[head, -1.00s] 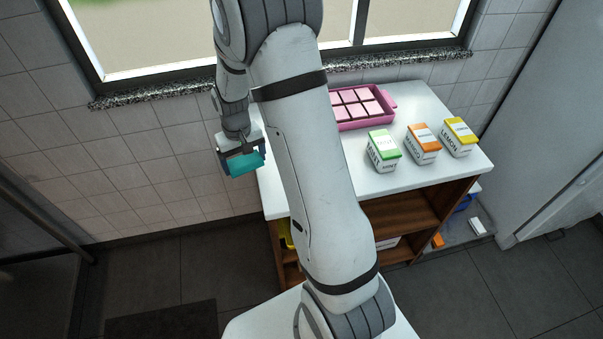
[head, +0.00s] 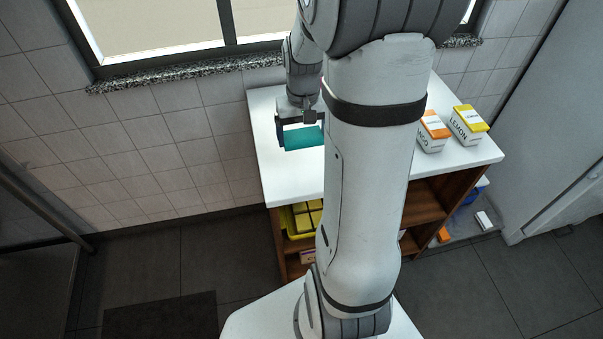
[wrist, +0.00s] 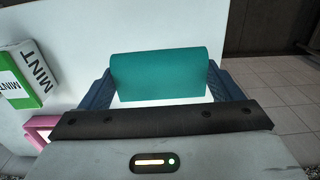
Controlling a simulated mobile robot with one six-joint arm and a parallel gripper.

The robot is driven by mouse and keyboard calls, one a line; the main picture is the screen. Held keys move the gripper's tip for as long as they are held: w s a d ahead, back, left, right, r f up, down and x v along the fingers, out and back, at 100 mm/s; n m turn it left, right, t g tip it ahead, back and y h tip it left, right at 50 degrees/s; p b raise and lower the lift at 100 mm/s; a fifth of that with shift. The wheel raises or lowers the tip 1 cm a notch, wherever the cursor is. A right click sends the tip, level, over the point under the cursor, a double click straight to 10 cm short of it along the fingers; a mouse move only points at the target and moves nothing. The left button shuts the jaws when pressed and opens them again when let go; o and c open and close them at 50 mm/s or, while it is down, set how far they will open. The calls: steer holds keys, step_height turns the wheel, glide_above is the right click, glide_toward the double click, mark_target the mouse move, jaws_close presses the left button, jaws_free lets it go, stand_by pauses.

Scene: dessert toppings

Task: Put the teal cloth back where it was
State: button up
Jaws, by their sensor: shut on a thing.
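The teal cloth (head: 303,137) is a folded or rolled bundle held between the fingers of my gripper (head: 302,134). In the wrist view the cloth (wrist: 160,73) spans the gap between the two dark blue fingers, and my gripper (wrist: 163,85) is shut on it. In the head view the cloth is over the left part of the white counter top (head: 290,180). White counter shows below the cloth in the wrist view. I cannot tell whether the cloth touches the counter or hangs just above it.
A mint box (wrist: 25,75) and part of the pink tray (wrist: 38,128) show at the left of the wrist view. An orange-topped box (head: 432,133) and the lemon box (head: 468,125) stand at the counter's right. A yellow container (head: 303,218) sits on the shelf below. My arm hides the counter's middle.

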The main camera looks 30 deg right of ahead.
mark_target(304, 170)
steer(key=f, duration=0.9)
steer(key=shift+s+d+f, duration=0.15)
steer(key=shift+s+f, duration=0.1)
steer(key=shift+f, duration=0.1)
steer(key=shift+f, duration=0.2)
steer(key=o, duration=0.8)
